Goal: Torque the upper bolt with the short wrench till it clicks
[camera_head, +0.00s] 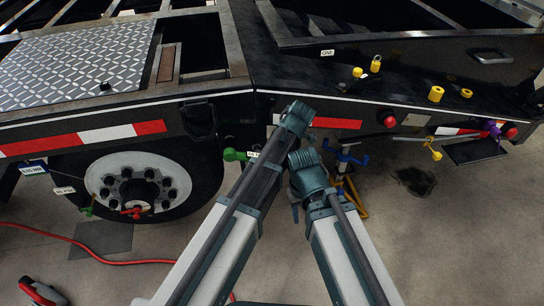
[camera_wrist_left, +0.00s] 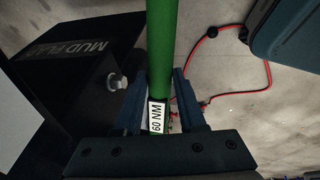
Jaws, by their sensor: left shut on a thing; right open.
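A green wrench (camera_head: 234,155) shows below the trailer's edge in the head view, partly hidden by my left arm. In the left wrist view its green shaft (camera_wrist_left: 160,45), with a "60 NM" label, runs between the jaws of my left gripper (camera_wrist_left: 160,112), which is shut on it. A pale bolt head (camera_wrist_left: 117,82) stands out from a black plate marked "MUD FLAP", left of the shaft and apart from it. I cannot tell whether it is the upper bolt. The wrench's working end is out of view. My right gripper (camera_head: 296,207) is open, mostly hidden by its arm.
The trailer bed (camera_head: 196,107) spans the upper part, with a wheel (camera_head: 138,186) below left. A blue and yellow stand (camera_head: 350,190) is close right of my right arm. A red hose (camera_head: 110,262) lies on the floor. Yellow fittings (camera_head: 435,94) stand on the right deck.

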